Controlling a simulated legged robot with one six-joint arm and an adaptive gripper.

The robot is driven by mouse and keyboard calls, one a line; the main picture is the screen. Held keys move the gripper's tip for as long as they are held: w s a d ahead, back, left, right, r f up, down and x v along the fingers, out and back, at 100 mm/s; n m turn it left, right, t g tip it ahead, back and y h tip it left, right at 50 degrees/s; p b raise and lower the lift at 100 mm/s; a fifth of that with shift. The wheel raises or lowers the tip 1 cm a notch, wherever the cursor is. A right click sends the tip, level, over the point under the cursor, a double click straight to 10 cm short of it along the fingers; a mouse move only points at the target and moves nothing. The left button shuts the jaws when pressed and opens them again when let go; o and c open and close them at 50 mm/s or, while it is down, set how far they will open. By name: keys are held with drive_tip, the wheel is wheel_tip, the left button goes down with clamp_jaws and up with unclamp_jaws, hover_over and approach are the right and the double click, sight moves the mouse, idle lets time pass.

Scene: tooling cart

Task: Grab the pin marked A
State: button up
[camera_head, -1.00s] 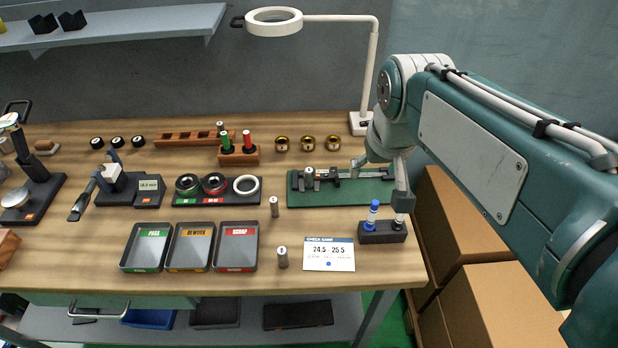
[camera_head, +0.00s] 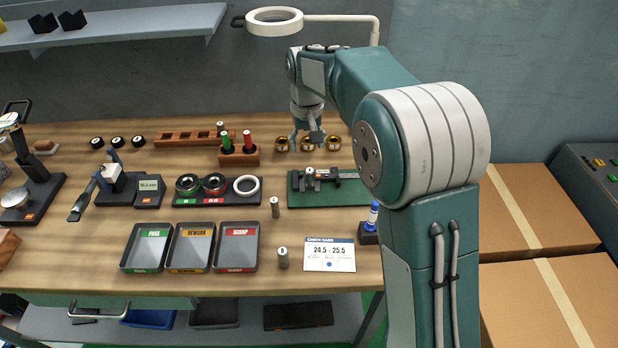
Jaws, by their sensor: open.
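Several small grey metal pins stand about the bench, each with a pale top; the letters on them are too small to read. One pin (camera_head: 274,207) stands right of the white ring, and another pin (camera_head: 283,258) stands nearer the front, left of the check card. A third pin (camera_head: 308,173) is at the measuring fixture on the green plate (camera_head: 345,193). One more pin (camera_head: 220,128) is in the wooden rack at the back. My gripper (camera_head: 306,139) is open and empty, pointing down in front of the brass rings, above and behind the green plate's fixture.
The wooden block (camera_head: 239,156) with green and red gauges stands left of my gripper. Trays (camera_head: 146,268) marked pass, rework and scrap are at the front. A ring lamp (camera_head: 274,20) overhangs the back. My arm hides part of the bench's right end. Cardboard boxes (camera_head: 540,215) stand right.

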sight(309, 170)
wheel_tip(309, 170, down, 5)
drive_tip(key=shift+s+r, duration=0.1)
drive_tip(key=shift+r, duration=0.05)
drive_tip(key=f, duration=0.5)
drive_tip(key=shift+s+d+f, duration=0.15)
drive_tip(key=shift+s+d, duration=0.1)
drive_tip(key=shift+s, duration=0.1)
clamp_jaws()
